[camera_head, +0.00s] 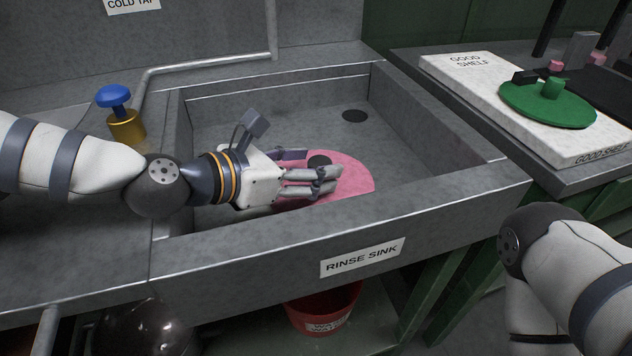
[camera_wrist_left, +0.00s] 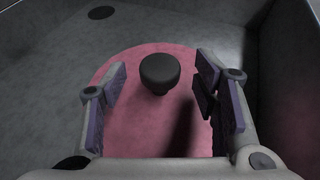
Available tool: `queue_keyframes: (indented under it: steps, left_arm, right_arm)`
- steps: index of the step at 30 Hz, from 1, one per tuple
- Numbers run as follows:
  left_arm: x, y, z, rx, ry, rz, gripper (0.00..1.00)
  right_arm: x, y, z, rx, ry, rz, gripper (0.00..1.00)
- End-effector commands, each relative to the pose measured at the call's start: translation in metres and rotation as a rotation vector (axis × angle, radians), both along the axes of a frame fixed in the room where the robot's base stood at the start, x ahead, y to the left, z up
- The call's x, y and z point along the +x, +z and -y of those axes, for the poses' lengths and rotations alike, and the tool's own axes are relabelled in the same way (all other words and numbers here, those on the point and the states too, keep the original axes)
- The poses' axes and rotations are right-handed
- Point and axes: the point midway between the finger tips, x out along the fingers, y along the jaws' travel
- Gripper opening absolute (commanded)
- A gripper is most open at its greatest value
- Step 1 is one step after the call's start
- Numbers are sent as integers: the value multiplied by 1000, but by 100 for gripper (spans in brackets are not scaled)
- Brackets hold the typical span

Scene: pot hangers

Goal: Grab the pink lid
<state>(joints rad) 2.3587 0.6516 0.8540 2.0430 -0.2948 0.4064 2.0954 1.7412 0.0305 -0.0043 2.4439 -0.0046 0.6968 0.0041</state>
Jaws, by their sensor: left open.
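The pink lid (camera_head: 353,180) is a round disc in the rinse sink (camera_head: 270,215), near its front wall. It has a dark round knob (camera_head: 319,160) at its middle. My left gripper (camera_head: 322,168) reaches in from the left and hangs over the lid, partly hiding it. In the left wrist view the pink lid (camera_wrist_left: 150,125) lies below, and its black knob (camera_wrist_left: 160,72) sits between the two open fingers, a little ahead of them, with space on both sides. My right gripper is out of view; only my right arm shows at the lower right.
The sink walls surround the lid, with a dark drain (camera_head: 354,116) at the back. A blue-topped tap (camera_head: 114,97) stands at the left. A white shelf board (camera_head: 450,75) at the right holds a green lid (camera_head: 530,106). A red bucket (camera_head: 318,312) sits below the sink.

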Motion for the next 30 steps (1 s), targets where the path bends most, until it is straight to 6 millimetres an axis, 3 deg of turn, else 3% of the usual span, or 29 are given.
queue_keyframes:
  steps: [4, 11, 18, 26, 30]
  left_arm:
    - [12, -9, 15, 1, -1, -1, 55]
    - [15, -9, 17, -1, 0, 0, 55]
    - [14, -9, 17, -1, 0, -1, 1]
    - [15, -6, 17, -1, 1, 3, 0]
    - [15, 25, 17, -2, 1, 10, 0]
  right_arm:
    - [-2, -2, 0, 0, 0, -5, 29]
    - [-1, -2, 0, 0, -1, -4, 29]
    - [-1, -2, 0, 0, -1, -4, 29]
    - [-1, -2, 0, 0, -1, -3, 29]
    - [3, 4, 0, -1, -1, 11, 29]
